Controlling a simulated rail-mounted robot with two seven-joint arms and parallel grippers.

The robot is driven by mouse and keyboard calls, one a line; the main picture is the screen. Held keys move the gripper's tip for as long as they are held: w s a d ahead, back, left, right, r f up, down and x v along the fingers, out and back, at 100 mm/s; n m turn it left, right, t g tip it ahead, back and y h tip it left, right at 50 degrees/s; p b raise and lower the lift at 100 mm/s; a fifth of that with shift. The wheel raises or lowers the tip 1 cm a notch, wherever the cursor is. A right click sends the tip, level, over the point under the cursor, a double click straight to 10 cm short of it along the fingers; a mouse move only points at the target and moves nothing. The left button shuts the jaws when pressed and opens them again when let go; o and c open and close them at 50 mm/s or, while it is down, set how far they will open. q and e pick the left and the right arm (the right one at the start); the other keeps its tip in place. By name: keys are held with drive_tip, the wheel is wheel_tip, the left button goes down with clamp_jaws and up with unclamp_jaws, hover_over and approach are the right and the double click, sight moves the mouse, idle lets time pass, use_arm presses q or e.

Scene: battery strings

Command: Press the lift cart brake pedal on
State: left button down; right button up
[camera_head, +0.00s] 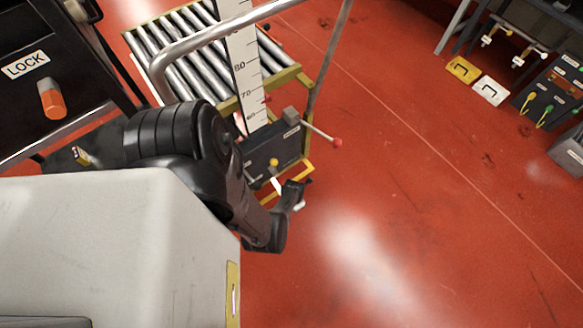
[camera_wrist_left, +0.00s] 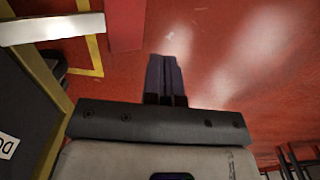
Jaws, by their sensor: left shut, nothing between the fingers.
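The lift cart (camera_head: 290,75) stands at the upper middle of the head view, with a roller top, an upright scale and a dark control box (camera_head: 272,152). A lever with a red knob (camera_head: 337,142) sticks out from the box. My left gripper (camera_head: 297,190) is low beside the box, above the red floor. Its fingers (camera_wrist_left: 166,75) are shut and empty in the left wrist view. A flat red piece (camera_wrist_left: 125,22) and a pale bar (camera_wrist_left: 50,28) lie to the left of the fingertips, apart from them. I cannot tell for sure which part is the brake pedal.
Yellow floor marking (camera_wrist_left: 95,52) runs beside the cart. A dark cabinet with a LOCK label (camera_head: 26,64) and orange handle (camera_head: 51,100) stands at upper left. A bench with equipment (camera_head: 545,85) is at upper right. The floor (camera_head: 420,220) to the right is clear.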

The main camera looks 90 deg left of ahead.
use_arm(q)
wheel_tip(320, 180, up, 6)
drive_tip(key=w+d+p, duration=0.2)
drive_tip(key=p, duration=0.1)
drive_tip(key=shift+d, duration=0.25)
use_arm(e)
drive_tip(key=shift+d+r, duration=0.1)
drive_tip(key=shift+r, duration=2.2)
